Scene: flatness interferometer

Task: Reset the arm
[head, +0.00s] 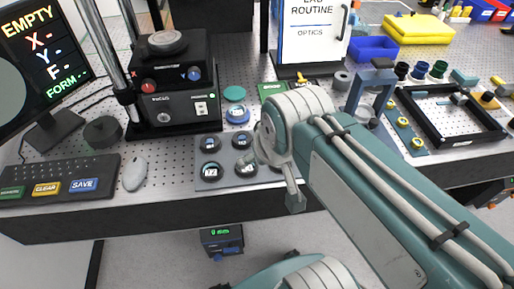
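My arm reaches up from the lower right in the head view, over the front edge of the table. My gripper (293,192) shows only in part below the arm's pale joint, near the table's front edge. Its fingers are small and partly hidden, so I cannot tell whether they are open or shut. It is just right of a grey tray (222,158) that carries several round dark-rimmed optics. My arm covers part of the tray's right side.
The interferometer (180,88) stands behind the tray, with a monitor (45,60) reading EMPTY to its left. A keyboard (60,178) and mouse (134,174) lie at the front left.

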